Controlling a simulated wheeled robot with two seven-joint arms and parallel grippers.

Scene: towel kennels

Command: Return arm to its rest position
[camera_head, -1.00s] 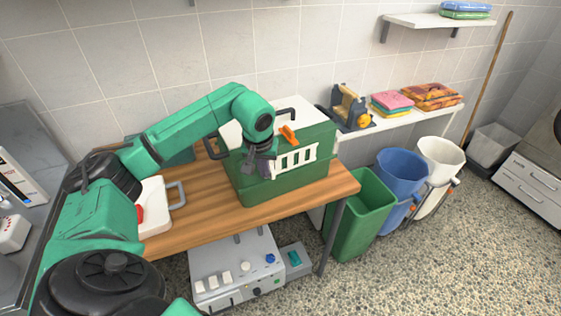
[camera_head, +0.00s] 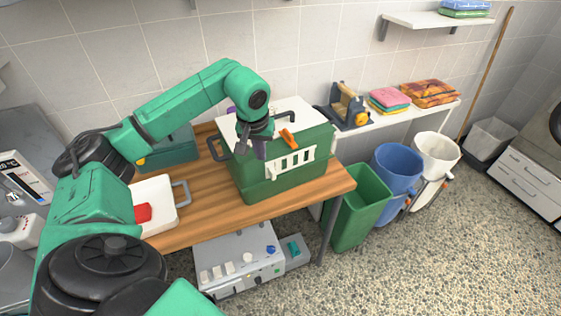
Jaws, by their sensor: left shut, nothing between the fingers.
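My left arm comes in from the left and reaches over the wooden table (camera_head: 215,213). My left gripper (camera_head: 260,152) points down at the front of a green kennel box (camera_head: 262,186) with a white lid (camera_head: 288,106). The gripper is shut and holds nothing. It hangs in front of the box's upper left front, beside an orange latch (camera_head: 287,138) and a white barred door (camera_head: 292,160). I cannot tell whether it touches the box. My right gripper is not in view.
A white tray (camera_head: 160,189) with a red item lies left of the box, and a green case (camera_head: 172,152) stands behind. Green (camera_head: 358,212), blue (camera_head: 397,167) and white (camera_head: 436,153) bins stand to the right. A grey device (camera_head: 237,254) sits below the table.

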